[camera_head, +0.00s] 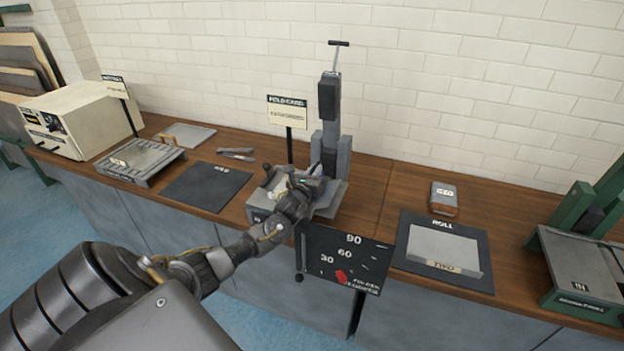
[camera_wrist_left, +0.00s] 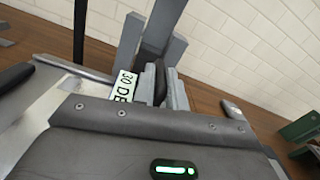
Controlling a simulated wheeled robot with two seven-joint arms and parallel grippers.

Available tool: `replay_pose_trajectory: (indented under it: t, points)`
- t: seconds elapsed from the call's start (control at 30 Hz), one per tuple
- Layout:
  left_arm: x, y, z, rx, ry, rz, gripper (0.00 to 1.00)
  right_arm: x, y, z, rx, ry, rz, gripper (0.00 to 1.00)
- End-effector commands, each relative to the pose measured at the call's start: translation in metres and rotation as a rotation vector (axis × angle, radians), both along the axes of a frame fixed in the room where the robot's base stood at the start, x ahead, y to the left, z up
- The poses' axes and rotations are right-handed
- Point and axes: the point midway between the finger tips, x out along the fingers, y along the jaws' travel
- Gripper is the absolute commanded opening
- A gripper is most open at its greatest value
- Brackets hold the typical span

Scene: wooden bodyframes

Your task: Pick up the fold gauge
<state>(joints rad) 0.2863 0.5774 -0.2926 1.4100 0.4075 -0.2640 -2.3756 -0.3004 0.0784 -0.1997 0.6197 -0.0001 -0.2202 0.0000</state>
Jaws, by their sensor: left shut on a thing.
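My left gripper (camera_head: 312,172) is at the grey bench machine (camera_head: 333,165) in the middle of the counter, low in front of its upright column. It is shut on a piece I take to be the fold gauge, mostly hidden by the hand. In the left wrist view the fingers (camera_wrist_left: 161,88) close around a narrow dark part, and a white label reading "30 DE" (camera_wrist_left: 122,87) shows beside the left finger. I cannot tell whether the piece is clear of the machine. My right gripper is not in view.
A sign on a post (camera_head: 287,112) stands just behind the hand. A black board marked 30, 60, 90 (camera_head: 325,248) hangs at the counter's front. A dark mat (camera_head: 206,186) lies left; a ROLL mat (camera_head: 409,240) and green-framed machine (camera_head: 580,268) stand right. Bare wood shows between them.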

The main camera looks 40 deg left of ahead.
Motion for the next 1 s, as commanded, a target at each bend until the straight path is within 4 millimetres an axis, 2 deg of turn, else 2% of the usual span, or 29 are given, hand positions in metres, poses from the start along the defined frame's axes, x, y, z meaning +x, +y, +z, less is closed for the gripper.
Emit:
replay_pose_trajectory:
  t: [0.27,0.47,0.73,0.9,1.0]
  points:
    - [0.0,0.0,0.005,0.0,0.0,0.0,0.0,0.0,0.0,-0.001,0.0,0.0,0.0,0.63]
    - [0.0,0.0,0.034,0.002,-0.005,-0.001,0.0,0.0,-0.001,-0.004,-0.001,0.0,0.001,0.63]
    - [-0.053,0.003,0.091,0.006,-0.003,-0.004,0.0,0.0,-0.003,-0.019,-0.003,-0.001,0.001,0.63]
    - [-0.095,0.007,0.106,0.005,0.002,-0.003,0.0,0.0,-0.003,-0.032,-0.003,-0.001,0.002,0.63]
    - [-0.114,0.008,0.115,0.004,0.002,-0.002,0.0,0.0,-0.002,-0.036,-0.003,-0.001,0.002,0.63]
